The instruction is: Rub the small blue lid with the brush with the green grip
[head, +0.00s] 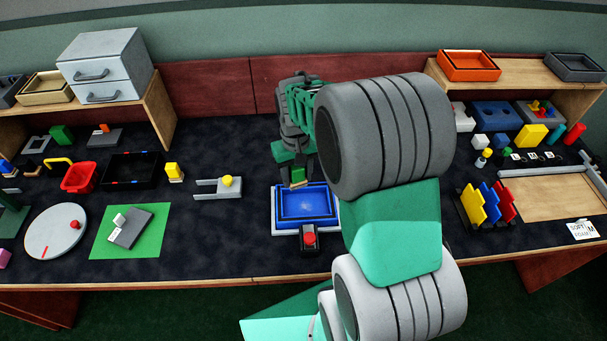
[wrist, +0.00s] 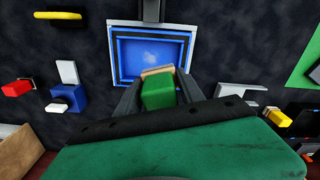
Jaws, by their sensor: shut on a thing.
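My gripper (head: 297,176) is shut on the brush with the green grip. In the wrist view the brush's green grip (wrist: 158,93) sits between the fingers, with a tan edge (wrist: 157,70) at its far end. The small blue lid (head: 306,215) looks like a shallow blue tray on a white base, below my gripper in the head view. It also shows in the wrist view (wrist: 122,55), with a pale smudge in its middle. The brush is over the lid's edge nearest the gripper; I cannot tell whether they touch. My arm hides part of the lid's right side.
A dark box with a red button (head: 309,238) stands just in front of the lid. A grey fixture with a yellow knob (head: 227,181) is to the left. A green mat (head: 150,243) lies farther left. Yellow, blue and red upright panels (head: 489,203) stand to the right.

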